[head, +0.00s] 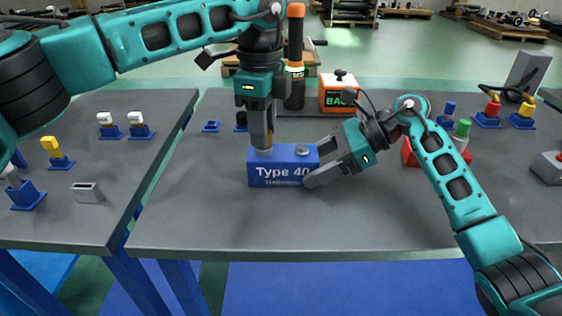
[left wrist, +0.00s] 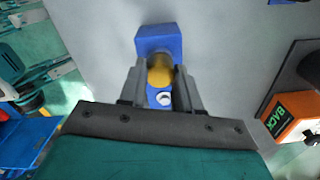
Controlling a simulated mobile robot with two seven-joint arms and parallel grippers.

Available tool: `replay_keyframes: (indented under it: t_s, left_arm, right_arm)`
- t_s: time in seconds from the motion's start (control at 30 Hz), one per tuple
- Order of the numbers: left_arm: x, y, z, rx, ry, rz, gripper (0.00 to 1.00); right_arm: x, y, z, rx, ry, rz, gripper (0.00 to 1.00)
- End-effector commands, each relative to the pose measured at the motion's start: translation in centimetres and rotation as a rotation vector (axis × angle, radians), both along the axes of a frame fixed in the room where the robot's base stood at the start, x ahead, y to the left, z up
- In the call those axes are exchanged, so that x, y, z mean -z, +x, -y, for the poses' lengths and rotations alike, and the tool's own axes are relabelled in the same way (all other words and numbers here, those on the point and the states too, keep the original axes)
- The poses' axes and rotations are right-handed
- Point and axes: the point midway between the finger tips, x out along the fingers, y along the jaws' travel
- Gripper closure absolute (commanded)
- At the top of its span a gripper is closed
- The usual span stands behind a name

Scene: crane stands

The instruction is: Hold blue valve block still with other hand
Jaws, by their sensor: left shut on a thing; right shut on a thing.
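The blue valve block (head: 270,180), lettered "Type 40", stands on the middle table. My left gripper (head: 262,145) points straight down at its left top and is shut on a yellow round part (left wrist: 159,72) there. In the left wrist view, the blue block (left wrist: 158,40) shows beyond and between the fingers, with a silver fitting (left wrist: 164,99) on its top. My right gripper (head: 311,175) comes in from the right and is shut on the block's right end. One finger lies across the front corner; the other is hidden.
An orange box (head: 340,98) and a black-and-orange upright tool (head: 295,70) stand behind the block. Several small coloured pieces on blue bases stand at the right and on the left table (head: 60,215). The table front (head: 220,230) is clear.

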Motion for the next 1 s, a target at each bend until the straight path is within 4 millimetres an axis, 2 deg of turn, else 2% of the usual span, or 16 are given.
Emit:
replay_keyframes:
  t_s: [0.2,0.3,0.57,0.6,0.9,1.0]
  left_arm:
    - [-0.3,0.09,-0.06,-0.277,-0.002,0.004,1.0]
    - [-0.3,0.1,-0.06,-0.357,-0.002,0.004,1.0]
    - [-0.3,0.11,-0.07,-0.388,-0.002,0.004,1.0]
    - [-0.3,0.11,-0.07,-0.388,-0.002,0.003,0.67]
    - [-0.12,0.04,-0.04,-0.385,0.0,0.002,0.38]
    - [-0.08,0.03,-0.02,-0.384,0.0,0.001,0.38]
  right_arm:
    - [0.26,-0.03,0.12,0.001,-0.006,-0.005,0.73]
    - [0.26,-0.04,0.12,0.001,-0.006,-0.005,0.73]
    - [0.27,-0.04,0.12,0.001,-0.006,-0.005,0.73]
    - [0.27,-0.04,0.12,0.001,-0.006,-0.005,0.73]
    - [0.24,-0.06,0.09,0.0,-0.004,-0.005,0.73]
    - [0.24,-0.06,0.08,0.0,-0.004,-0.005,0.73]
